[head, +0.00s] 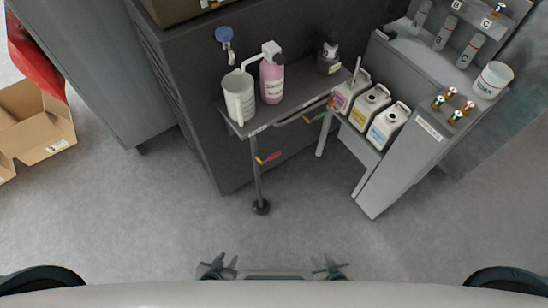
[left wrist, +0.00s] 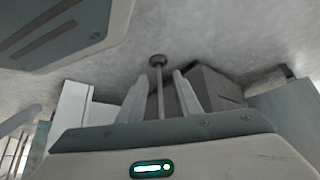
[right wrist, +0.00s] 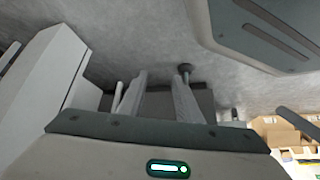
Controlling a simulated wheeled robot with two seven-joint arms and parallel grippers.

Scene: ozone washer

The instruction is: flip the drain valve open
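A small lever with a red-orange end and a yellow-green end (head: 268,158) sits on the thin vertical pipe or leg under the grey shelf. A similar orange and green lever (head: 317,115) shows under the shelf's right side. A blue-handled tap (head: 225,37) is on the dark cabinet wall above the shelf. I cannot tell for sure which is the drain valve. My left gripper (head: 219,264) and right gripper (head: 329,266) are low in front of my body, empty, fingers apart, well short of all three. In the wrist views the fingers of the left gripper (left wrist: 160,95) and right gripper (right wrist: 157,95) stand apart.
The shelf (head: 250,128) holds a measuring jug (head: 238,98), a pink bottle (head: 272,80) and a dark bottle (head: 328,58). A side rack holds several white jugs, one at its right (head: 388,126). A cardboard box (head: 35,125) lies at left. The floor in front is clear.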

